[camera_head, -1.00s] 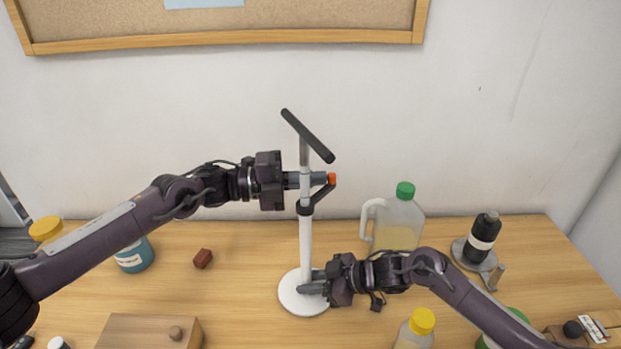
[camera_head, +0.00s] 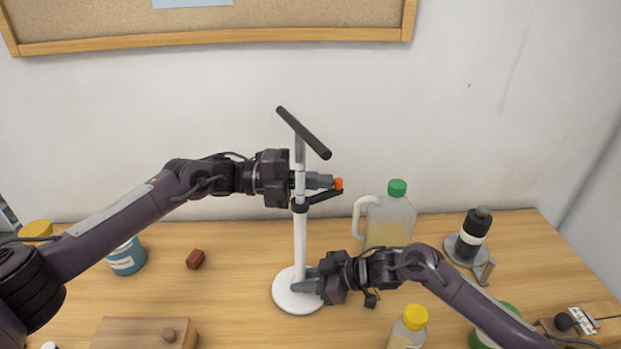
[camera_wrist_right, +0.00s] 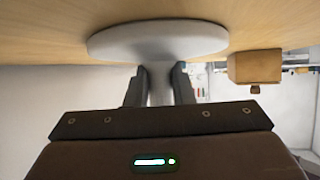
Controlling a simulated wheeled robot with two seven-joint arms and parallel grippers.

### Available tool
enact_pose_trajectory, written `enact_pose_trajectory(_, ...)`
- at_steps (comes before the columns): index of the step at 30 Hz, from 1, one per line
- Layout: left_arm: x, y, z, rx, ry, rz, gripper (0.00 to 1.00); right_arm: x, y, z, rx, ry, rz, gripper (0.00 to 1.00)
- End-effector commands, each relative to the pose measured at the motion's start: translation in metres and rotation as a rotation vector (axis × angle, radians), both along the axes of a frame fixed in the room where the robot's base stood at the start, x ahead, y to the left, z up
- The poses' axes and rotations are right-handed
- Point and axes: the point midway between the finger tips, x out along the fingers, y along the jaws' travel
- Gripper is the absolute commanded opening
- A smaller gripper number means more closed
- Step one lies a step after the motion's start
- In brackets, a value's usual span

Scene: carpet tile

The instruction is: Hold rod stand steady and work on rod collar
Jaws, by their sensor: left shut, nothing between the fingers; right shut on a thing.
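The rod stand has a white pole (camera_head: 300,240), a round white base (camera_head: 285,291) and a dark angled bar (camera_head: 304,134) on top. Its black rod collar (camera_head: 299,207) sits around the pole, with a lever reaching right to an orange tip (camera_head: 338,184). My left gripper (camera_head: 322,181) is shut and empty, its fingertips beside the orange tip; whether they touch cannot be told. My right gripper (camera_head: 304,283) is shut on the pole just above the base. The wrist view shows its fingers (camera_wrist_right: 160,80) on both sides of the pole, by the base (camera_wrist_right: 120,42).
A jug with a green cap (camera_head: 388,222) stands right of the stand. A black bottle (camera_head: 473,234) is farther right, and a yellow-capped bottle (camera_head: 409,329) is in front. A dark red block (camera_head: 195,259) and a wooden box (camera_head: 130,333) lie left, with bare tabletop between.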

Motion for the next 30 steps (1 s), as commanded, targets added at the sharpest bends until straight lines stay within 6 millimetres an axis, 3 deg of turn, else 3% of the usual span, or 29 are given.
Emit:
enact_pose_trajectory(13, -0.018, -0.017, 0.001, 0.000, -0.002, -0.110, 0.00, -0.003, 0.001, -0.003, -0.004, 0.006, 0.006, 0.09)
enact_pose_trajectory(30, -0.028, -0.020, 0.000, -0.003, 0.001, -0.265, 0.00, -0.003, 0.001, -0.005, -0.005, 0.008, 0.005, 0.09)
